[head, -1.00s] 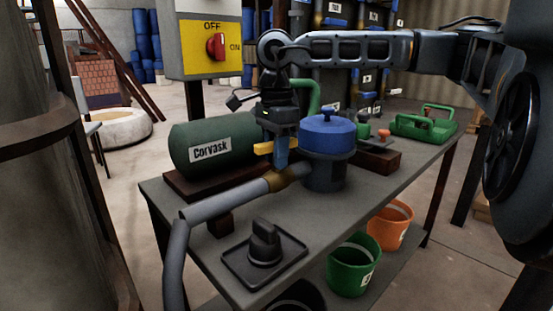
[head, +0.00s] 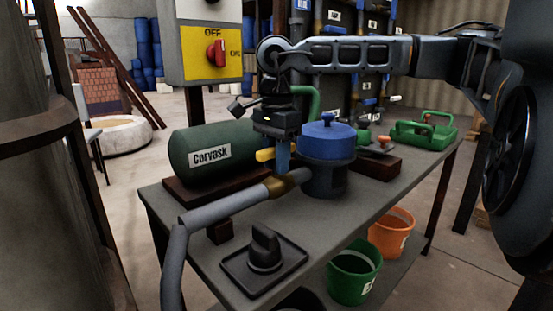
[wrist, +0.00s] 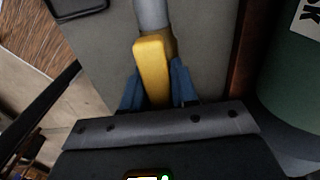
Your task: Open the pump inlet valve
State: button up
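The pump's inlet valve has a yellow lever handle (head: 265,155) above a brass fitting (head: 285,182), where the grey inlet pipe (head: 225,207) meets the blue-lidded pump body (head: 326,172). My gripper (head: 283,158) points down over the valve. In the wrist view the yellow handle (wrist: 153,65) lies between my two blue fingers (wrist: 158,92), which sit close against both its sides. The handle runs roughly in line with the pipe (wrist: 151,12). The fingers hide part of the handle in the head view.
A green tank (head: 190,150) labelled Corvask stands left of my gripper. A black rotary knob (head: 264,250) is at the bench's front. A yellow OFF/ON switch panel (head: 200,60) is behind. A green carrier (head: 422,133) sits at the bench's far right. Buckets stand below.

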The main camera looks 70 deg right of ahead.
jog(key=o, duration=0.3)
jog(key=shift+o, duration=0.2)
notch_tip(320, 180, up, 8)
jog(key=shift+f+p, duration=0.1)
jog(key=shift+p, duration=1)
